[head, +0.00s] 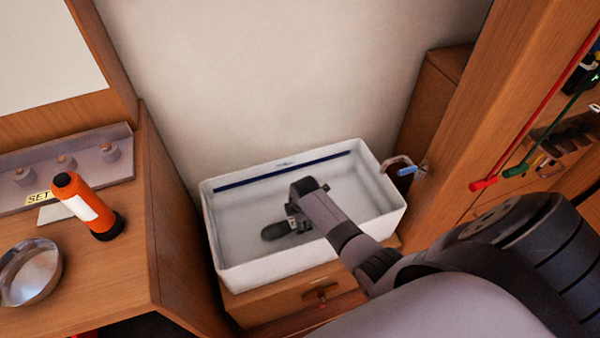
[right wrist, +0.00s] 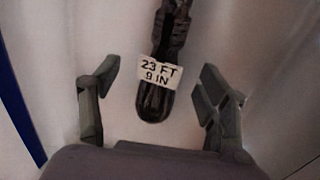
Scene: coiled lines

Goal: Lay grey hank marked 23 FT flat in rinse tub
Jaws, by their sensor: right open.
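The white rinse tub (head: 225,262) stands in the middle of the head view, with a blue line along its inner back wall. A dark grey hank (head: 274,232) lies in it, seemingly on the floor, partly hidden by my arm. In the right wrist view the hank (right wrist: 154,103) runs up out of the frame and bears a white tag (right wrist: 160,70) reading 23 FT 9 IN. My right gripper (head: 296,222) is inside the tub, above the hank. In the wrist view its fingers (right wrist: 160,85) are open on both sides of the hank's end, apart from it. My left gripper is out of view.
An orange bottle (head: 88,206) and a metal bowl (head: 30,272) stand on the wooden counter at left. A hook (head: 400,165) is by the tub's right rim. Red (head: 540,110) and green lines hang on the right panel. The tub floor around the hank looks clear.

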